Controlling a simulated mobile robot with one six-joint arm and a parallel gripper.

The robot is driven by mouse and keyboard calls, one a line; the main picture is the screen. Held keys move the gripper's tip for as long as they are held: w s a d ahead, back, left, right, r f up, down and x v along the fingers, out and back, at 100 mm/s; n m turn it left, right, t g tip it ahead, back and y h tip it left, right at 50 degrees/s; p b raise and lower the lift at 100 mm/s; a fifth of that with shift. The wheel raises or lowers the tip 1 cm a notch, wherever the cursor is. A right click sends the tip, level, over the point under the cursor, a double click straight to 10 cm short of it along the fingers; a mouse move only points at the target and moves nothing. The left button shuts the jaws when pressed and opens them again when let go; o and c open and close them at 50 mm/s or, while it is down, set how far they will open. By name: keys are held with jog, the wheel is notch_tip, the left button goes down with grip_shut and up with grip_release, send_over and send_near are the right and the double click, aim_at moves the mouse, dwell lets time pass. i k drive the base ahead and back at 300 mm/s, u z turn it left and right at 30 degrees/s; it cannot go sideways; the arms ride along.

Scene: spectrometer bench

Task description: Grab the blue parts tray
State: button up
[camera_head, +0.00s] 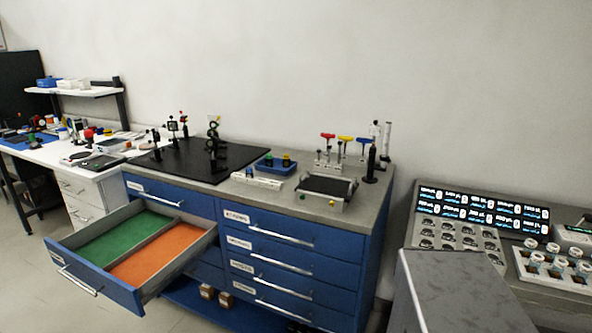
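A small blue tray (275,170) sits on the grey top of the blue drawer cabinet (345,222), just right of a black breadboard (185,163). It holds a few small dark parts with green and yellow on them. My gripper is not in view, and nothing is seen touching the tray.
A drawer (105,285) with green and orange lining stands open at the cabinet's front left. A white block strip (257,181) lies in front of the tray. A T-handle tool rack (328,166) and a black-topped device (327,188) stand to its right.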

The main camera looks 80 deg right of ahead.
aim_at(276, 166)
jog(key=u, duration=0.05)
jog(key=k, duration=1.85)
jog(key=z, duration=0.65)
jog(key=i, duration=1.05)
